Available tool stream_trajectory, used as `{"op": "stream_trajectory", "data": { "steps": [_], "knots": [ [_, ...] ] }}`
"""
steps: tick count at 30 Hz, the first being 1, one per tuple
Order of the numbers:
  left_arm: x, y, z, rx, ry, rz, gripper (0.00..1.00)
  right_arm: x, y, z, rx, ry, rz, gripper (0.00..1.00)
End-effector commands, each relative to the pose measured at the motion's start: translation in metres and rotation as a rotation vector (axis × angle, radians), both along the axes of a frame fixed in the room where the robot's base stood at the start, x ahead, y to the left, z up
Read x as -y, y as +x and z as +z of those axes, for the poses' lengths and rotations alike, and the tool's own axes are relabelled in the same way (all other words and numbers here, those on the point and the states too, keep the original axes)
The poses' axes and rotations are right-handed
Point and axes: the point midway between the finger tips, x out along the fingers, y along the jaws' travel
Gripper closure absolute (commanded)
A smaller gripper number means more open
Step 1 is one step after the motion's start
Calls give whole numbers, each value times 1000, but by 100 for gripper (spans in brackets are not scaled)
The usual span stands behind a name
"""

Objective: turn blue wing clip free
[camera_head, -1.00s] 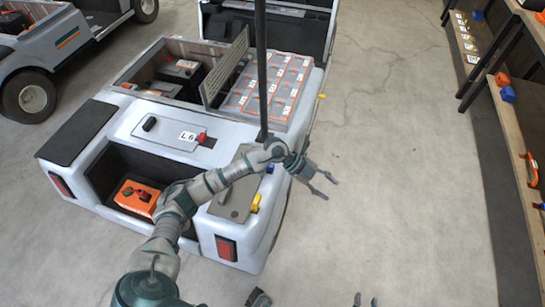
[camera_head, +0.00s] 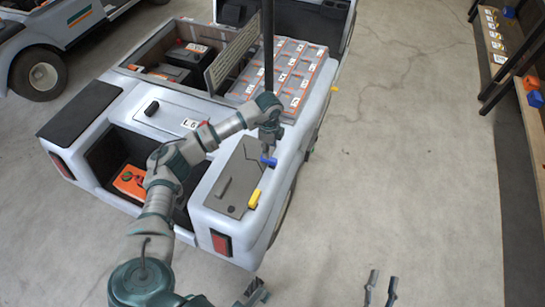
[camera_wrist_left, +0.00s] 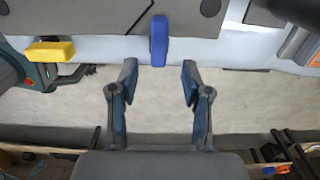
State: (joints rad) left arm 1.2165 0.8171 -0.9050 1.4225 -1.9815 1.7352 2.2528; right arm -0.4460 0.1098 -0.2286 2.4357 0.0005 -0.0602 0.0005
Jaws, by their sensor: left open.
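The blue wing clip (camera_head: 268,160) sits at the right edge of the grey panel on the cart's rear corner. In the left wrist view the blue wing clip (camera_wrist_left: 159,40) is upright in the picture, crosswise to the yellow clip (camera_wrist_left: 50,52). My left gripper (camera_head: 267,150) is just above the blue clip in the head view. In the left wrist view its two fingers (camera_wrist_left: 160,76) are spread, empty, with the clip centred just beyond the gap. My right gripper (camera_head: 382,285) shows only its fingertips at the bottom edge, apart and empty over the floor.
The yellow clip (camera_head: 254,198) is on the same panel, nearer me. A dark vertical pole (camera_head: 268,50) stands behind my left gripper. Grey batteries (camera_head: 288,75) fill the cart bay. An orange box (camera_head: 133,182) sits in the rear recess. Floor to the right is clear up to shelves (camera_head: 530,130).

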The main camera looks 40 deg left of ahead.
Motion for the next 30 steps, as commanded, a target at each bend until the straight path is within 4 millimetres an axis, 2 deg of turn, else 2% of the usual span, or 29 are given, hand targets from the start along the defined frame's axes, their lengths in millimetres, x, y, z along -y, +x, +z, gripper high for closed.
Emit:
{"op": "stream_trajectory", "data": {
  "steps": [1, 3, 9, 15, 21, 22, 23, 27, 30],
  "knots": [
    [0, -1, -17, -6, 0, 0, 52, -1, -1, 2, 44, 16, 0, 60],
    [0, -1, -31, -6, 0, 0, 52, -1, -3, 12, 117, 39, 1, 60],
    [0, 0, -58, -2, -1, -1, 52, -1, -11, 34, 269, 86, -1, 60],
    [0, 0, -64, 1, -2, -1, 52, 0, -16, 43, 324, 103, -3, 60],
    [0, 0, -64, 2, -1, -1, 52, 0, -16, 44, 327, 103, -2, 60],
    [0, 0, -64, 2, -1, -1, 55, 0, -16, 44, 327, 103, -2, 60],
    [0, 0, -64, 1, -2, -1, 62, 0, -15, 43, 326, 103, -3, 60],
    [0, 0, -64, 2, -1, -1, 97, -1, -13, 42, 323, 101, -3, 60],
    [0, 0, -64, 2, -1, -1, 100, -1, -13, 42, 323, 101, -3, 60]
  ]
}}
